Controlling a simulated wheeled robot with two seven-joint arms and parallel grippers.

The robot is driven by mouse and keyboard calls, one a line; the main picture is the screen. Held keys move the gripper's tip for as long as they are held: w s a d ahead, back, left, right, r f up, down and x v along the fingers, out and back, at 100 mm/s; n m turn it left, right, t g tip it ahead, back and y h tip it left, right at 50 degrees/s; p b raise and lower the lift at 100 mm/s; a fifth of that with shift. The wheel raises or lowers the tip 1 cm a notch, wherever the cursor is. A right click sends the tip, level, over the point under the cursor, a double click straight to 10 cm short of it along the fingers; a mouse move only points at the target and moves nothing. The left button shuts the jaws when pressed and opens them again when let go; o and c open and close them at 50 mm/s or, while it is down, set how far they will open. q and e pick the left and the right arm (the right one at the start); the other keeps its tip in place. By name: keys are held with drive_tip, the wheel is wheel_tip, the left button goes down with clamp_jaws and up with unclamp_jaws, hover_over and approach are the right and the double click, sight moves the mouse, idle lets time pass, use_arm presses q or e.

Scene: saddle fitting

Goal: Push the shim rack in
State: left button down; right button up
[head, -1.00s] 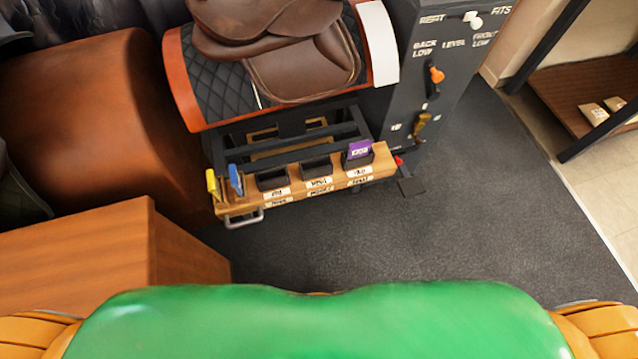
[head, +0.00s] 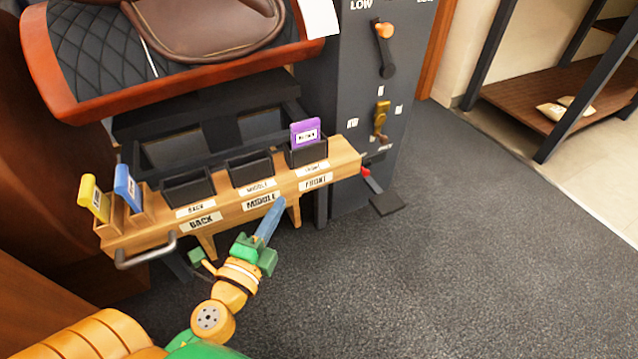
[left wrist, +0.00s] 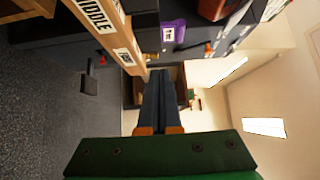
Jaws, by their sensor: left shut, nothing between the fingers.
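The shim rack (head: 234,208) is a wooden bar with labels BACK, MIDDLE and FRONT, standing out from under the saddle stand. It has a metal handle (head: 146,251) at its left end. A yellow shim (head: 94,198) and a blue shim (head: 127,188) stand in the left slots. A purple shim (head: 305,133) stands in the front holder. The back and middle holders look empty. My left gripper (head: 272,222) is shut and empty, its fingertips close to the rack's front face below the MIDDLE label; contact cannot be told. In the left wrist view, the rack (left wrist: 115,40) runs beyond the fingers.
A dark post (head: 372,90) with levers and a red-tipped pedal (head: 372,180) stands right of the rack. A wooden shelf (head: 530,100) is at the far right. The grey floor (head: 450,260) is clear in front and to the right.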

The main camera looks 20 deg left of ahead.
use_arm(q)
drive_tip(key=p, duration=0.2)
approach(294, 152)
drive_tip(key=w+d, duration=0.3)
drive_tip(key=shift+w+a, duration=1.5)
drive_tip(key=shift+a, duration=0.1)
use_arm(e)
drive_tip(key=shift+s+d, duration=0.6)
drive_tip(key=shift+s, duration=0.25)
